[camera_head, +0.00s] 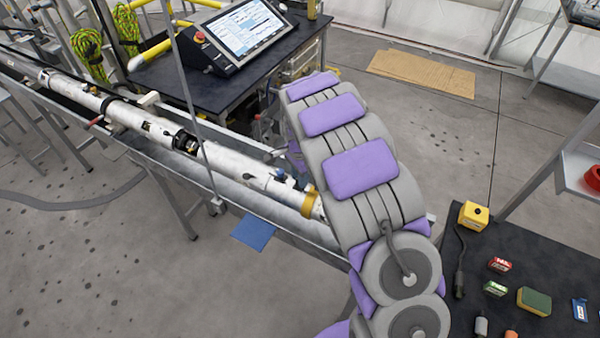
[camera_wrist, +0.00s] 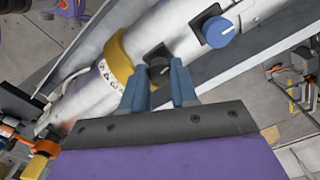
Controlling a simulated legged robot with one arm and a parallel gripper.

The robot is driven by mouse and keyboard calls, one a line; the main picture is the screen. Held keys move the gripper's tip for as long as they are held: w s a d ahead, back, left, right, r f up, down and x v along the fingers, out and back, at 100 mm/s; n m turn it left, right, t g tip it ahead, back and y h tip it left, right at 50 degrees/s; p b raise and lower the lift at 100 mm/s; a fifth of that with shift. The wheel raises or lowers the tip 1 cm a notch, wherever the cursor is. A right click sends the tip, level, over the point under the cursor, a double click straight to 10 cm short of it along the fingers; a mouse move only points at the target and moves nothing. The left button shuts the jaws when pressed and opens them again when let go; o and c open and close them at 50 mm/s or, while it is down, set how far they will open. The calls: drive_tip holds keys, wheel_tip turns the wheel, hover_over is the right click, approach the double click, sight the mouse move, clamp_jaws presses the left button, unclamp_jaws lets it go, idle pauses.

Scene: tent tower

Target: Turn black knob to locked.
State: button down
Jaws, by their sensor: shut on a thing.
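The black knob (camera_wrist: 158,63) sits on a square black base on the white pipe, just beside the yellow band (camera_wrist: 116,58). My gripper (camera_wrist: 159,74) has its two blue-grey fingers at the knob, shut on it, with the fingertips hiding part of its sides. A blue knob (camera_wrist: 218,31) with a white pointer mark is farther up the pipe to the right. In the head view the white pipe (camera_head: 235,165) lies in a grey trough, and my arm hides the gripper and the black knob. Whether the knob points to locked cannot be read.
A dark bench with a tilted screen (camera_head: 243,28) stands behind the trough. A black table (camera_head: 530,265) at the right holds a yellow box (camera_head: 473,215) and several small items. A blue sheet (camera_head: 254,232) is by the trough's front edge. Cardboard (camera_head: 422,73) lies on the floor behind.

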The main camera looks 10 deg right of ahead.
drive_tip(key=shift+w+r+m, duration=0.1)
drive_tip(key=shift+m, duration=0.5)
drive_tip(key=c, duration=0.9)
unclamp_jaws()
drive_tip(key=shift+a, duration=0.15)
drive_tip(key=shift+o, duration=0.2)
wheel_tip(320, 180, up, 17)
drive_tip(key=p, duration=0.1)
drive_tip(key=shift+a, duration=0.1)
